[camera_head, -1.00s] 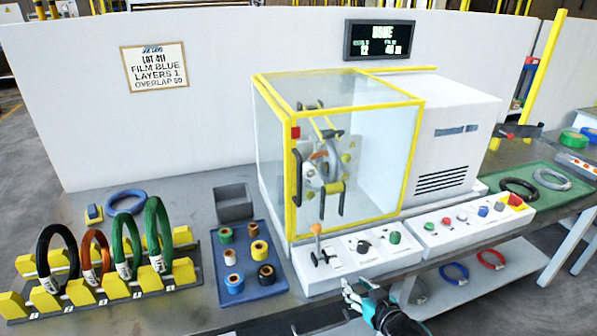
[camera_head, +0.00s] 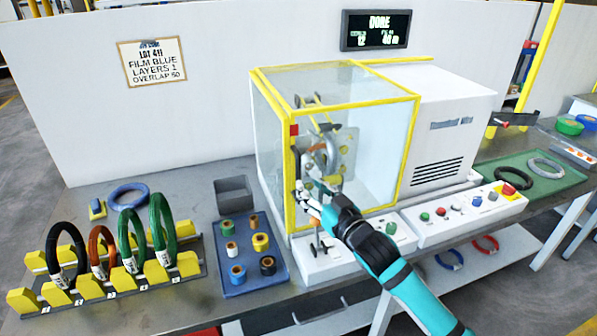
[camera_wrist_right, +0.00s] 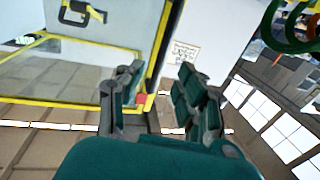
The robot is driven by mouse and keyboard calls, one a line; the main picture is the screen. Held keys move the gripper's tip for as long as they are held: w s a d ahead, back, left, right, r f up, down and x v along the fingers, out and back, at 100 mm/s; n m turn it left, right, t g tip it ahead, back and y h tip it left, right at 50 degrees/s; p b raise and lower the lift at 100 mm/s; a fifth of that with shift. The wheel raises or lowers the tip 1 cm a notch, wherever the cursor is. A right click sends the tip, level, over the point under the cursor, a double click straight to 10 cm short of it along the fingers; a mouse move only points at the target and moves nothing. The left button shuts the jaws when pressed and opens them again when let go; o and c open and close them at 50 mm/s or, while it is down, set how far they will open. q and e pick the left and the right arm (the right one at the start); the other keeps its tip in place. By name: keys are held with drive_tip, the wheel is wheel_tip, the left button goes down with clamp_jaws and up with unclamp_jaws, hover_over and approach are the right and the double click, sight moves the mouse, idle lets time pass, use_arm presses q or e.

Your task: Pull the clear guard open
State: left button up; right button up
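The clear guard (camera_head: 375,130) is a see-through box with yellow edges over the wrapping machine, and it looks closed. A red block (camera_head: 294,130) sits on its front left post. A coil ring (camera_head: 345,155) shows inside, partly hidden by my arm. My right gripper (camera_head: 303,192) is in front of the guard's lower front left part; contact cannot be told. In the right wrist view its fingers (camera_wrist_right: 158,95) are spread, with no object clearly held. The guard's yellow edge (camera_wrist_right: 162,45) runs behind them, and a black handle (camera_wrist_right: 82,12) shows on the panel at upper left. My left gripper is out of view.
A control panel (camera_head: 320,262) with a lever and buttons lies below my right arm. A blue tray (camera_head: 248,284) of tape rolls and a rack (camera_head: 190,262) of coils stand to the left. A green mat (camera_head: 535,180) with rings lies at right.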

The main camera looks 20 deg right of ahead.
sight(300, 178)
drive_tip(key=p+x, duration=0.1)
drive_tip(key=x, duration=0.5)
drive_tip(key=shift+w+a, duration=0.1)
drive_tip(key=shift+w, duration=0.15)
clamp_jaws()
drive_tip(key=shift+w+f, duration=0.1)
drive_tip(key=shift+f, duration=0.05)
